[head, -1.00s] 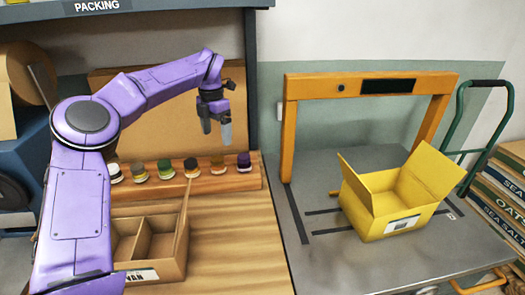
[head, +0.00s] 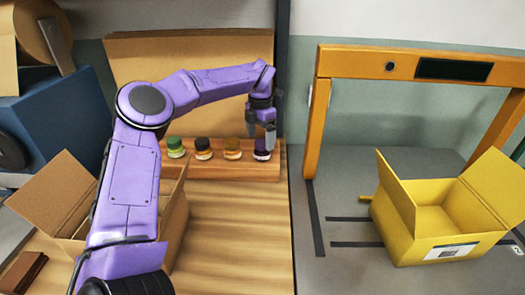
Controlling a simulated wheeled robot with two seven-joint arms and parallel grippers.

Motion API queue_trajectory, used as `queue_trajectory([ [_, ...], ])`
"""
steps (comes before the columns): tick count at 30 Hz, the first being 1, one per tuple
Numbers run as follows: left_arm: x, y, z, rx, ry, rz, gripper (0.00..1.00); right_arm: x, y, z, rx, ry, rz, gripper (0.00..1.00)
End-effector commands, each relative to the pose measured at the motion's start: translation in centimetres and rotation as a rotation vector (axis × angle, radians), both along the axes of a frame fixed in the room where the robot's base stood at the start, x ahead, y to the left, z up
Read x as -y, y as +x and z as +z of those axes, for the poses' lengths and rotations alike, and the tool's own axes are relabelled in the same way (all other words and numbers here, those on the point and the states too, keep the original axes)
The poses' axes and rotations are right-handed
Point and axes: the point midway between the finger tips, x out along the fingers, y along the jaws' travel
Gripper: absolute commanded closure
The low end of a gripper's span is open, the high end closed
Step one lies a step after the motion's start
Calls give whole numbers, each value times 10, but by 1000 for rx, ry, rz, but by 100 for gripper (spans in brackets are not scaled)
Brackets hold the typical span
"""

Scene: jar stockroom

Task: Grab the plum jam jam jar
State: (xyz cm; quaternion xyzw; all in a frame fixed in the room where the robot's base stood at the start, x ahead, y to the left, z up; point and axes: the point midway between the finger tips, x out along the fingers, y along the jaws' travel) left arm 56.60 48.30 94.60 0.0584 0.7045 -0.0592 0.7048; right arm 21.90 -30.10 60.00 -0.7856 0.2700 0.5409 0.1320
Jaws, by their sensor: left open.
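A small jar with a dark purple lid (head: 262,155), which looks like the plum jam, stands at the right end of a row on a wooden shelf block (head: 225,173). My left gripper (head: 261,138) is open and points down at this jar. Its fingers overlap the jar in the picture and partly hide it; I cannot tell whether they touch it. My right gripper is not in view.
Jars with green (head: 175,147), dark (head: 203,149) and amber (head: 232,149) lids stand left of it. An open cardboard box (head: 60,195) is partly behind my arm. The bench's front middle is clear.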

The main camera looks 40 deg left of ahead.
Motion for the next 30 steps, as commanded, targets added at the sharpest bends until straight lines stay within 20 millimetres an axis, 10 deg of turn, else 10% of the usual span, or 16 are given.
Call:
queue_trajectory([
  [14, 5, 0, -45, 0, 1, 1, 9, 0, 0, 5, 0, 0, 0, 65],
  [21, 5, 0, -45, 0, 1, 1, 78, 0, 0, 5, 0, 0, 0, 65],
  [30, 5, 1, -43, 1, 1, 1, 85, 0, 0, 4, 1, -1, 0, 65],
])
